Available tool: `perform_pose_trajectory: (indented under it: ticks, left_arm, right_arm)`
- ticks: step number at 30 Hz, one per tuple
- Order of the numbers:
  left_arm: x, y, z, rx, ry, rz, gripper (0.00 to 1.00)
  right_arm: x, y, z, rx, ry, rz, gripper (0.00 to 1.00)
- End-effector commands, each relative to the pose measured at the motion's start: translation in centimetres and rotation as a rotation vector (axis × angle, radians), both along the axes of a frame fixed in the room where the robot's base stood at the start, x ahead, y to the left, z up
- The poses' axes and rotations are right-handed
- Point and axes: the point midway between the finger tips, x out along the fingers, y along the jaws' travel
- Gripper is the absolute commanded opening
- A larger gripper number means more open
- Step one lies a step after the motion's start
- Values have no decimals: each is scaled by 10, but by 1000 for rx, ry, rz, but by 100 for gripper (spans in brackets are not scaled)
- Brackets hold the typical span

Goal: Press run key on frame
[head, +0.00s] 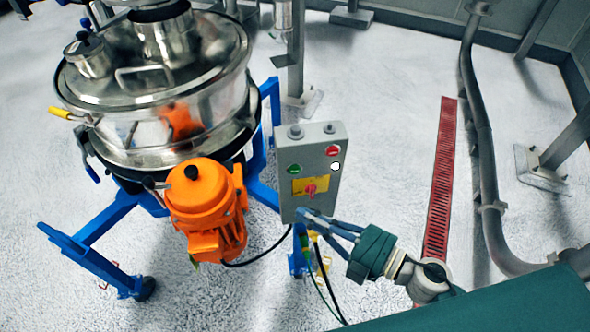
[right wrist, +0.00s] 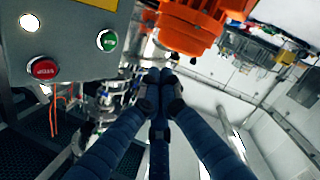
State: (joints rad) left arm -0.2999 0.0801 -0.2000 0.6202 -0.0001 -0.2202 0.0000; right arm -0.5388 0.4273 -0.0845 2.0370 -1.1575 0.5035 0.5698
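The grey control box (head: 312,215) stands on the blue sifter frame (head: 95,255). Its face carries a green button (head: 293,169), a red button (head: 332,150), a white lamp (head: 336,166) and a red rotary switch (head: 311,189) on a yellow plate. In the right wrist view the green button (right wrist: 107,40), red button (right wrist: 43,68) and lit lamp (right wrist: 29,21) show at upper left. My right gripper (head: 304,217) is at the box's lower edge in the head view. My left gripper is out of view.
An orange motor (head: 205,205) hangs left of the box, below the steel sifter drum (head: 160,130). Cables run down under the box. A red floor grate (head: 441,180) and grey pipes (head: 485,150) lie to the right. White floor between is clear.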

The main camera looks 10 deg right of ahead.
Motion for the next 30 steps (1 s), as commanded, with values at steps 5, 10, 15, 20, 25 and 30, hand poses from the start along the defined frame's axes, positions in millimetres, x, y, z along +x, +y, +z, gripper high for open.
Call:
perform_pose_trajectory:
  ticks: [5,10,15,20,25,30]
  left_arm:
    - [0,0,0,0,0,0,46]
    - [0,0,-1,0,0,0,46]
    - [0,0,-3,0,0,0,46]
    - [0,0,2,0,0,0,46]
    - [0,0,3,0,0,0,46]
    - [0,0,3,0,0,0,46]
  right_arm:
    - [14,-1,0,-1,-3,-1,0]
    - [38,-2,0,-1,-4,0,0]
    - [62,-3,1,-2,-4,-1,0]
    - [78,-3,1,0,-1,-1,0]
    - [86,-3,0,-1,0,-1,0]
    - [87,-3,0,0,0,-1,0]
